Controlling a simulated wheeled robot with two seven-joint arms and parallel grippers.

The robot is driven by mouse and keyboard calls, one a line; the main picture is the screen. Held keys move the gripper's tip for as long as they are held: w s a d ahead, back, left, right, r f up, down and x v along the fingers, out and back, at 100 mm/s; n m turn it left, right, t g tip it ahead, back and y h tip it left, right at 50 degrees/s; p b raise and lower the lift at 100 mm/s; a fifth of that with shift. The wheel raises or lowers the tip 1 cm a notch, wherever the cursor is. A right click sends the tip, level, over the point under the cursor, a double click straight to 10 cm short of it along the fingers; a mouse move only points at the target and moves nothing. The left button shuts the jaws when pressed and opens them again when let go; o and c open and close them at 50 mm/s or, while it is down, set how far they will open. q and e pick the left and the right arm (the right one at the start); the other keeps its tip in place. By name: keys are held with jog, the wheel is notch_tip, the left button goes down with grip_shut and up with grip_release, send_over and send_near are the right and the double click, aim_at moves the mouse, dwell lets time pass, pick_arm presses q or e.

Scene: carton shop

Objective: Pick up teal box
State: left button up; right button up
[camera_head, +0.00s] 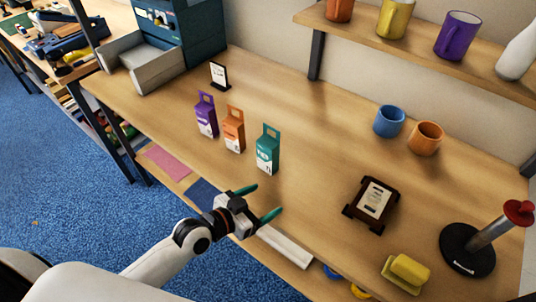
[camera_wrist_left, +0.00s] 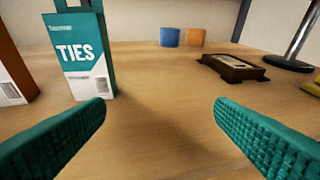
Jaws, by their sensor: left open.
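The teal box (camera_head: 268,151) stands upright on the wooden table, with a hang tab on top. In the left wrist view the teal box (camera_wrist_left: 80,58) shows the word "TIES" and stands ahead, to the left of the gap between the fingers. My left gripper (camera_head: 262,201) is open and empty at the table's front edge, in front of the box and apart from it. Its teal fingers (camera_wrist_left: 160,125) are spread wide in the left wrist view. My right gripper does not show in these views.
An orange box (camera_head: 234,132) and a purple box (camera_head: 206,115) stand in a row left of the teal box. A dark framed stand (camera_head: 372,203) lies to the right. Blue (camera_head: 389,121) and orange (camera_head: 425,138) cups stand behind. The table between is clear.

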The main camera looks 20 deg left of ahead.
aim_at(264, 153)
pick_arm(q)
jog(key=w+a+r+t, duration=0.1)
jog(key=a, duration=0.1)
jog(key=w+a+n+t, duration=0.1)
jog(key=w+a, duration=0.1)
jog(key=w+a+r+t, duration=0.1)
jog(key=w+a+t, duration=0.1)
jog(key=shift+w+a+r+y, duration=0.1)
jog(key=shift+w+r+y, duration=0.15)
jog(key=shift+r+y, duration=0.05)
jog(key=shift+w+r+n, duration=0.15)
jog(key=shift+w+n, duration=0.15)
jog(key=shift+w, duration=0.05)
jog(key=p+x, duration=0.1)
jog(key=x, duration=0.4)
jog(key=shift+w, duration=0.25)
jog(key=shift+p+x, duration=0.3)
jog(key=shift+x, duration=2.65)
jog(key=shift+c, duration=0.4)
jog(key=c, duration=1)
notch_tip(264, 153, up, 9)
jog(key=p, duration=0.3)
jog(key=shift+r, duration=0.15)
jog(key=shift+c, duration=0.2)
jog(key=shift+r, duration=0.35)
